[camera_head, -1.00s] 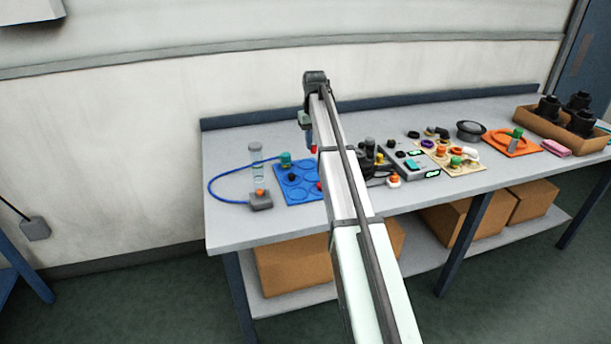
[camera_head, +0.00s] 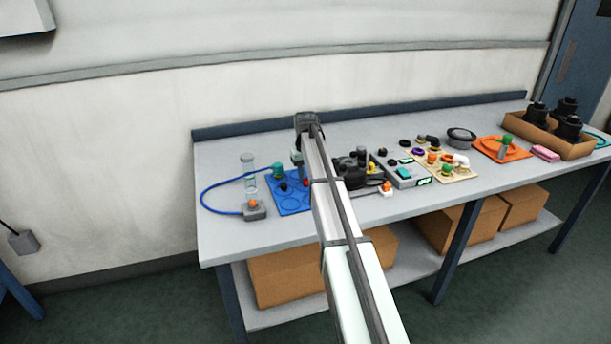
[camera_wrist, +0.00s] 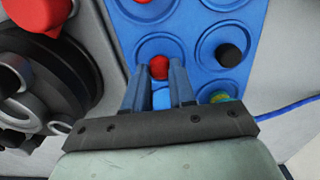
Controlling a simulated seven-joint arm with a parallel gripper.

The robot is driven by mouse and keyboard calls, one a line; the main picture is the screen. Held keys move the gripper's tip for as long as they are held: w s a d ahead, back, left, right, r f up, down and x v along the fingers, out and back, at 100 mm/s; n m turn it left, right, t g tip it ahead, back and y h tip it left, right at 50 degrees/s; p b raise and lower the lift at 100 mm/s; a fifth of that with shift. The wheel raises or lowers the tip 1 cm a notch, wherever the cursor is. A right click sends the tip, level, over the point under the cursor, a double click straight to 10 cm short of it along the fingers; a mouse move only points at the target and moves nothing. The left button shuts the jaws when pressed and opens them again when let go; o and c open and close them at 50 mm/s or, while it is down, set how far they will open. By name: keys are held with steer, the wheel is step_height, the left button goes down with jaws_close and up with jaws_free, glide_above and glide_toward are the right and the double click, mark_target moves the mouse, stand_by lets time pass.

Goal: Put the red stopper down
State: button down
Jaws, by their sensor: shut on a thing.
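My gripper (camera_wrist: 160,80) is shut on a red stopper (camera_wrist: 159,68), whose round red top shows between the blue fingertips. It is low over the blue tray (camera_wrist: 192,62) with round recesses. The stopper appears over one recess; I cannot tell whether it touches the tray. In the head view the red stopper (camera_head: 306,182) shows beside my arm, at the tray's right part. A black stopper (camera_wrist: 228,55) sits in a neighbouring recess. Another red piece (camera_wrist: 144,1) is cut off at the wrist view's top edge. My arm hides part of the tray in the head view.
A teal-topped piece (camera_head: 278,171) stands by the tray's back left edge. A clear cylinder (camera_head: 248,172) and a grey box with an orange knob (camera_head: 254,210) stand left. A black device with a red part (camera_wrist: 30,17) is close beside my gripper. Control boxes (camera_head: 400,168) stand to the right.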

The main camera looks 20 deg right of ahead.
mark_target(305, 179)
steer(key=shift+f, duration=0.15)
steer(key=c, duration=0.9)
jaws_free()
steer(key=shift+c, duration=0.2)
step_height(305, 179, up, 12)
